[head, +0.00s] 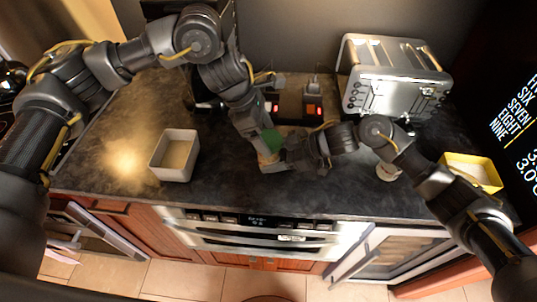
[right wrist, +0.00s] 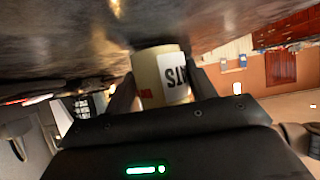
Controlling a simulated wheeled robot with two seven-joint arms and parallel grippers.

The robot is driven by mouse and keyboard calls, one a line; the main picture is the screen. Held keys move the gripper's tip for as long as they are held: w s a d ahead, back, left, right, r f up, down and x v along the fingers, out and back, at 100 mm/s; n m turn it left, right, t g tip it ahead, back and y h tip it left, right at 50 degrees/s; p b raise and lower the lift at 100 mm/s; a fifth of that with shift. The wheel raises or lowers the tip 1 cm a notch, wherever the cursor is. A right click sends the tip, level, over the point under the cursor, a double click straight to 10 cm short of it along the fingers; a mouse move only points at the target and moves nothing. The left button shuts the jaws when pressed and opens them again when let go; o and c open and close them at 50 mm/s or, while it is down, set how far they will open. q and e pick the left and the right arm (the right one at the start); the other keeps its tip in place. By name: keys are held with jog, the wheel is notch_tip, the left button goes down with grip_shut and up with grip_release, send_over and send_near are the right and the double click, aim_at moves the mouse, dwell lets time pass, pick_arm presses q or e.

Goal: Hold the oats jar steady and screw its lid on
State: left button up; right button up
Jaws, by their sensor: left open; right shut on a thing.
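The oats jar is a cream container with a black-lettered white label (right wrist: 174,78) in the right wrist view, where it appears upside down against the dark counter. In the head view it is mostly hidden among the grippers, with a small pale part showing (head: 266,158). My right gripper (right wrist: 152,92) is shut on the jar, one finger on each side; it comes in from the right in the head view (head: 277,161). My left gripper (head: 265,142) is open, pointing down just above the jar. A green patch (head: 273,138) shows beside it; I cannot tell whether it is the lid.
A white open bin (head: 161,171) stands left on the dark counter (head: 225,185). A metal toaster (head: 395,90) is at the back right, a yellow-rimmed box (head: 470,160) at the far right. A small pale object (head: 387,171) sits below my right arm. An oven (head: 262,232) is below the edge.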

pick_arm(q)
jog(key=shift+d+n+t, duration=0.15)
jog(key=shift+n+t, duration=0.25)
jog(key=shift+n, duration=0.7)
jog(key=shift+n+t, duration=0.5)
jog(key=shift+n, duration=0.7)
jog(key=shift+c, duration=0.4)
jog(key=c, duration=0.8)
jog(key=m+g, duration=0.1)
jog(key=m, duration=0.2)
jog(key=shift+w+a, duration=0.1)
jog(key=shift+a, duration=0.1)
jog(key=m+g, duration=0.2)
jog(key=m, duration=0.2)
jog(key=m+g, duration=0.1)
jog(key=m, duration=0.2)
jog(key=m+g+y, duration=0.1)
jog(key=m, duration=0.2)
jog(key=shift+s+d+m, duration=0.1)
jog(key=shift+s+m, duration=0.1)
jog(key=shift+m, duration=0.2)
jog(key=o, duration=0.9)
